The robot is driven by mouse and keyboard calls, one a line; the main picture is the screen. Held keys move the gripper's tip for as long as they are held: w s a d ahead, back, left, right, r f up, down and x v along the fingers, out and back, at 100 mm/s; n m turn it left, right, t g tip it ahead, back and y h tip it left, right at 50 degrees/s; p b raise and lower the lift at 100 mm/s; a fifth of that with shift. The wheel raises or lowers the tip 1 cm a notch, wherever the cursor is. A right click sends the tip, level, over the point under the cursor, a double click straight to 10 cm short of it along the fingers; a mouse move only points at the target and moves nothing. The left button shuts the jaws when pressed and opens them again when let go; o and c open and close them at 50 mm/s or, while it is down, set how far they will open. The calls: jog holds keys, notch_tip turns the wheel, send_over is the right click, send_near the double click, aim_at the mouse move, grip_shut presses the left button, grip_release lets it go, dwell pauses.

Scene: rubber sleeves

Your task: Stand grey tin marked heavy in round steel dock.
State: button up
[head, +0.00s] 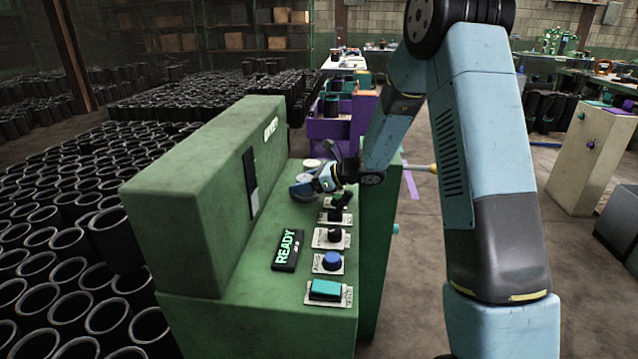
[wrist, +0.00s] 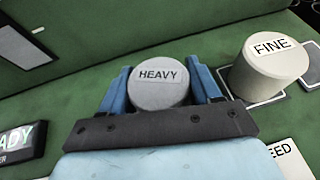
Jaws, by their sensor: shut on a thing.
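The grey tin marked HEAVY (wrist: 158,95) is upright between the blue fingers of my gripper (wrist: 160,88) in the wrist view. My gripper is shut on it, one finger at each side. I cannot tell whether its base touches the green surface. In the head view my gripper (head: 308,187) is low over the far part of the green console, and the tin is hard to make out there. A pale tin marked FINE (wrist: 272,68) stands right of my gripper on a square-edged plate. I cannot make out the round steel dock; its place may be hidden.
The green console (head: 222,190) has a raised block on its left. A READY display (head: 287,250), a teal button (head: 325,290), a blue knob (head: 332,261) and black knobs (head: 334,236) line its near part. Bare green surface (wrist: 75,85) lies left of my gripper.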

jog(key=o, duration=1.2)
jog(key=shift+f, duration=0.1)
